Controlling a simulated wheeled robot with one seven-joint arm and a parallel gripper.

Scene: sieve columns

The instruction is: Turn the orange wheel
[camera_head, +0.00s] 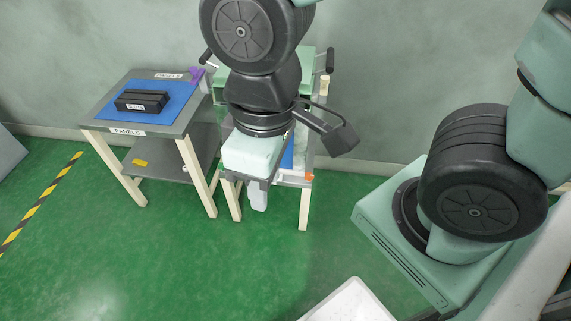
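My gripper (258,197) points down in front of the middle bench (306,205). Its fingers show as one grey shape, so I cannot tell whether they are open or shut. A small orange part (309,176) sits at the right front corner of that bench, to the right of my gripper and apart from it in the picture. It is too small to tell whether it is the orange wheel. My arm and gripper hide most of the bench top.
A grey table (193,100) stands at the left with a blue mat (176,108) and a black block (142,100) on it. A purple item (196,75) lies at its back edge. A white tray (350,302) is at the bottom. Green floor is clear at the left front.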

